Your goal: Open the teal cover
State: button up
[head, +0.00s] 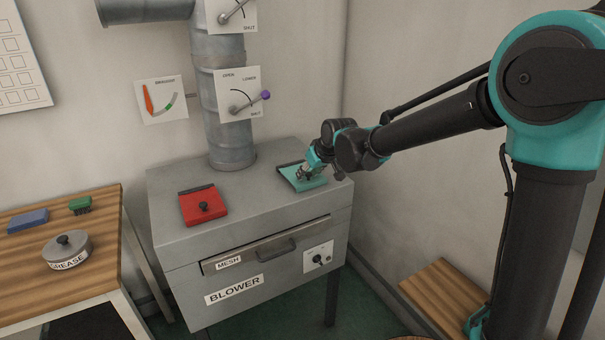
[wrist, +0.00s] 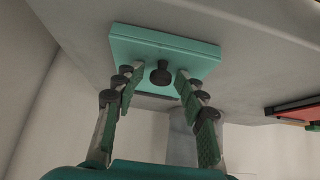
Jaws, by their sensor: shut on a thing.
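The teal cover (head: 314,184) lies flat, as far as I can see, on the top of the grey blower cabinet, near its right back. It is a square plate with a dark strip along its back edge. In the wrist view the teal cover (wrist: 190,50) has a dark round knob (wrist: 160,73) in its middle. My gripper (head: 307,174) is over the cover from above, its fingers hiding the knob in the head view. In the wrist view my gripper (wrist: 158,86) has its green-padded fingers on either side of the knob, shut on it.
A red cover (head: 204,206) with a black knob lies left of the teal one on the cabinet (head: 255,205). A grey pipe (head: 226,120) with lever plates rises behind. A wooden table (head: 95,225) with a grease tin (head: 68,250) stands at left. The wall is close at right.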

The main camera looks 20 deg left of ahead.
jog(key=shift+f, duration=0.15)
jog(key=shift+w+a+r+g+h, duration=0.2)
jog(key=shift+a+r+g+h, duration=0.05)
jog(key=shift+r+g+h, duration=0.3)
jog(key=c, duration=0.5)
jog(key=shift+w+a+r+g+h, duration=0.2)
jog(key=shift+r+g+h, duration=0.15)
jog(key=shift+r, duration=0.2)
jog(key=shift+w+a+r+g+h, duration=0.15)
jog(key=shift+r+g+h, duration=0.05)
jog(key=shift+r+h, duration=0.25)
jog(key=shift+w+a+r+g+h, duration=0.2)
jog(key=shift+r+g+h, duration=0.15)
jog(key=shift+r, duration=0.25)
jog(key=shift+o, duration=0.2)
jog(key=shift+w+a+r+g+h, duration=0.2)
jog(key=shift+a+r+g+h, duration=0.05)
jog(key=shift+r+g+h, duration=0.25)
jog(key=shift+w+a+r+g+h, duration=0.25)
jog(key=shift+r+g+h, duration=0.1)
jog(key=shift+r+h, duration=0.15)
jog(key=shift+w+a+r+g+h, duration=0.6)
jog(key=shift+a+r+g+h, duration=0.1)
jog(key=shift+h, duration=0.1)
jog(key=shift+c, duration=0.2)
jog(key=o, duration=0.9)
